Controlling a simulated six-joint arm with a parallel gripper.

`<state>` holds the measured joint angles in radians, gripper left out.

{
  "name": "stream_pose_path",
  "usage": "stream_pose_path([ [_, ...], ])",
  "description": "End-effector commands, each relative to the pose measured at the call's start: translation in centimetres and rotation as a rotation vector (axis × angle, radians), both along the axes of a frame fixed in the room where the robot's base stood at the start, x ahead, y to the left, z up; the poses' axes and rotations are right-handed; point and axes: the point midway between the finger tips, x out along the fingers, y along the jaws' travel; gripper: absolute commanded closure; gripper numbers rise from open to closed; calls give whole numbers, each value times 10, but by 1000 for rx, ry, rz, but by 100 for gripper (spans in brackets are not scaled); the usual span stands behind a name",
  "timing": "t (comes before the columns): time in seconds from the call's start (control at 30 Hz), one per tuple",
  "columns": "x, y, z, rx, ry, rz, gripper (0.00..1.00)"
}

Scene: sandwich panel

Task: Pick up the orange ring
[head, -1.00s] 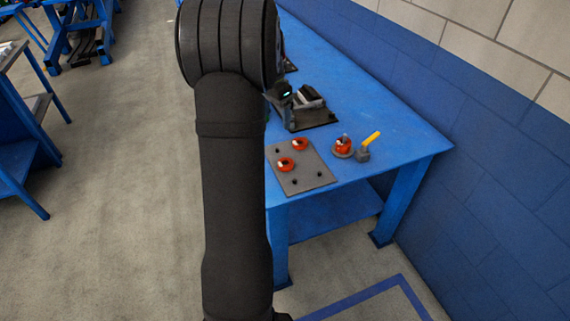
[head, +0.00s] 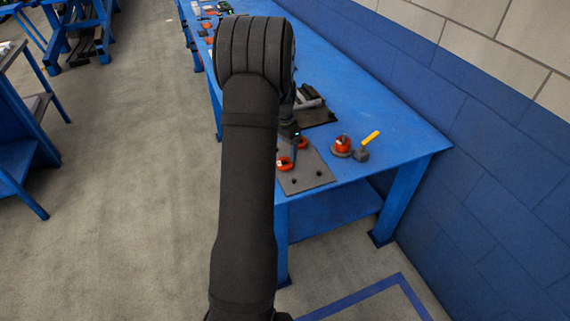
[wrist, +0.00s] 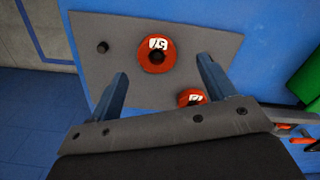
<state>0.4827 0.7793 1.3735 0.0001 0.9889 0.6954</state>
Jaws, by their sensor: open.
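Two orange-red rings with white labels sit on a grey panel (wrist: 215,42). One ring (wrist: 156,52) shows whole in the wrist view, with a dark centre; in the head view one ring (head: 284,163) shows beside my arm. The other ring (wrist: 191,97) is partly hidden by my gripper's body in the wrist view. My gripper (wrist: 160,71) is open and empty, its two blue fingers above the panel. The whole ring appears just beyond and between the fingertips, apart from them. The exact height is unclear.
On the blue table (head: 400,142), an orange-red round piece (head: 342,142) and a yellow-handled tool (head: 367,146) lie right of the panel. A black fixture (head: 318,110) stands behind. A green object (wrist: 305,75) shows at the wrist view's right edge.

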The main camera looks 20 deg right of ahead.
Motion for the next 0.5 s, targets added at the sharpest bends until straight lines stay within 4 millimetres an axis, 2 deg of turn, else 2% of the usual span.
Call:
stream_pose_path([
  [0.17, -3, -3, -17, 1, 2, 0, 24],
  [0.33, -4, -5, -43, 1, 2, 0, 24],
  [0.5, -4, -5, -51, -1, -1, 0, 24],
])
